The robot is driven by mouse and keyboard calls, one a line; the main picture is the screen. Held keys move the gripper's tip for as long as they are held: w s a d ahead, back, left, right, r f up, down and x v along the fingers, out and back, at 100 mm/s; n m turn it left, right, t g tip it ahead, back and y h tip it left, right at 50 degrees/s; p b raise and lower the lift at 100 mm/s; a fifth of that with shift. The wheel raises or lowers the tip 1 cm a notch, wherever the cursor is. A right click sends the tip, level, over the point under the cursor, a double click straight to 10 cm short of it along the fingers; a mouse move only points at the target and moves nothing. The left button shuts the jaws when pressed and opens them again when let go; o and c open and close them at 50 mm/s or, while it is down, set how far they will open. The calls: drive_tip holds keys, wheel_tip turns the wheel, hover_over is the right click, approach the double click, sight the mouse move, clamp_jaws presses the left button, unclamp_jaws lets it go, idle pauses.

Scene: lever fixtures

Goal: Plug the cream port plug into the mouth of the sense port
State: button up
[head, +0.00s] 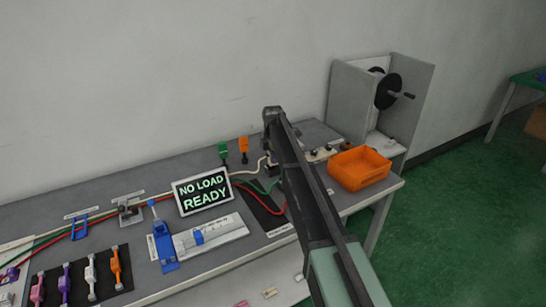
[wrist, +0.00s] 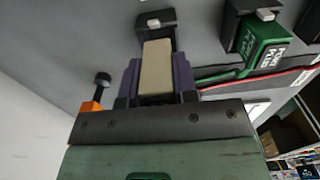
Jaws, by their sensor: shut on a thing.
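The cream port plug (wrist: 155,70) is between the two dark purple fingers of my gripper (wrist: 156,82) in the wrist view. My gripper is shut on it. The plug's far end points at a black block with a small pale tab (wrist: 154,22), which looks like the sense port. The plug's end overlaps the block's near edge in the picture; I cannot tell whether it is inside the mouth, touching or just short of it. In the head view my arm hides the plug and most of the port area.
A green labelled plug (wrist: 265,45) sits at a similar black block beside it, with green and red wires nearby. An orange piece with a black knob (wrist: 97,95) is on the other side. The head view shows an orange bin (head: 360,169) and a "NO LOAD READY" sign (head: 202,191).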

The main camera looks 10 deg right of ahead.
drive_tip(key=shift+f+b, duration=1.35)
drive_tip(key=shift+f, duration=0.05)
drive_tip(key=o, duration=1)
wheel_tip(320, 180, up, 11)
drive_tip(key=p, duration=1.1)
drive_tip(key=shift+r, duration=0.1)
drive_tip(key=shift+f, duration=0.2)
